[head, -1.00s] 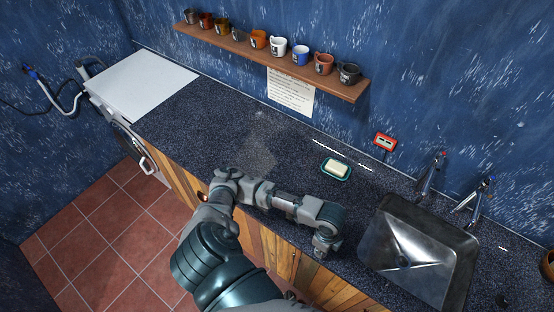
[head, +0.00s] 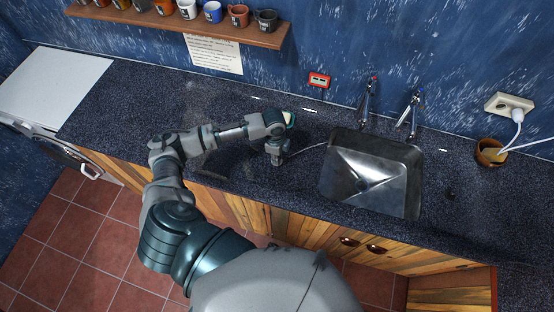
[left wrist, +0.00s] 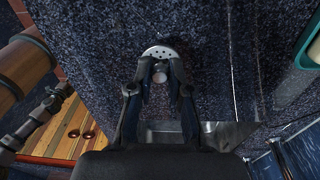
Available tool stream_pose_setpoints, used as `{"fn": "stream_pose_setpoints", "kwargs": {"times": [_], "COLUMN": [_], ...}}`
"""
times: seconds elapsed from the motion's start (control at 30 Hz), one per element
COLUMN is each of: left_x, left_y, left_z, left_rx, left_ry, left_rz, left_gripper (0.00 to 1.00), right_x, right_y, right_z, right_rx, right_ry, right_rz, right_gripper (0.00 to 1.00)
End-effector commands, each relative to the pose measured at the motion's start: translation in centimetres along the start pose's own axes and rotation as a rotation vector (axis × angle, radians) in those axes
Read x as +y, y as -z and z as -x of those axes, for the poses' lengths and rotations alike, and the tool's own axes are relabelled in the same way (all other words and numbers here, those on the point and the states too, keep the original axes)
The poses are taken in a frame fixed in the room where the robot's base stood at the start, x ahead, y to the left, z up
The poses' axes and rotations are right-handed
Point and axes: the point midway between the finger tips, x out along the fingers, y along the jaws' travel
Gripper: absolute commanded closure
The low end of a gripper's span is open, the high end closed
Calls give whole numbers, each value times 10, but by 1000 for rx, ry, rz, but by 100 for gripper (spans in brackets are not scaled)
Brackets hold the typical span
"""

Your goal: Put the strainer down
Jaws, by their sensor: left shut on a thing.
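The strainer (left wrist: 160,50) is a small, pale metal disc with holes and a short knob. In the left wrist view, my left gripper (left wrist: 159,72) is shut on its knob, with the disc beyond the fingertips over the dark counter. I cannot tell whether the disc touches the counter. In the head view, my left gripper (head: 276,158) points down at the counter (head: 225,110), left of the sink (head: 372,172). The strainer cannot be made out there. My right gripper is not in view.
The soap (head: 290,118) lies just behind my left wrist, mostly hidden. Two taps (head: 369,98) stand behind the sink. A small dark round thing (head: 450,193) is right of the sink. A brown pot (head: 490,152) stands farther right. The counter to the left is clear.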

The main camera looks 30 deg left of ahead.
Motion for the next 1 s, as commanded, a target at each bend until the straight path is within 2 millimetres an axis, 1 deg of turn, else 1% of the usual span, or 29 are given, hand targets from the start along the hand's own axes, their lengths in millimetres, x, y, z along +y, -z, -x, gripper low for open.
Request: {"fn": "stream_pose_setpoints", "kwargs": {"times": [0.03,0.13,0.2,0.33,0.37,0.4,0.43,0.47,0.7,0.8,0.87,0.97,1.0], "left_x": [1,1,0,0,0,0,0,0,0,0,0,-1,-1], "left_y": [-1,-2,-2,-1,-1,0,0,0,-1,-2,-2,-2,-1], "left_z": [-8,-22,-26,-26,-26,-26,-26,-25,-25,-22,-15,3,12], "left_rx": [-3,-2,-1,-2,-2,-2,-2,-2,-2,-1,-1,-1,1], "left_ry": [-3,-4,-1,0,0,0,0,0,-1,0,0,3,3], "left_rz": [1,1,-1,-1,-1,-1,-1,-1,0,0,0,0,-1], "left_gripper": [100,100,100,100,76,66,59,56,56,56,56,56,56], "right_x": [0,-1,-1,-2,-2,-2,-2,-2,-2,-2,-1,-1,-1], "right_y": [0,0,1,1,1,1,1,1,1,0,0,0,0], "right_z": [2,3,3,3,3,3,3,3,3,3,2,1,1], "right_rx": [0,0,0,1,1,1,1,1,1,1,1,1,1], "right_ry": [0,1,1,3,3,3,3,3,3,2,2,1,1], "right_rz": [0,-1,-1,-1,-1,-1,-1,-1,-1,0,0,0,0], "right_gripper": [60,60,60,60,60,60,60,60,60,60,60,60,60]}}
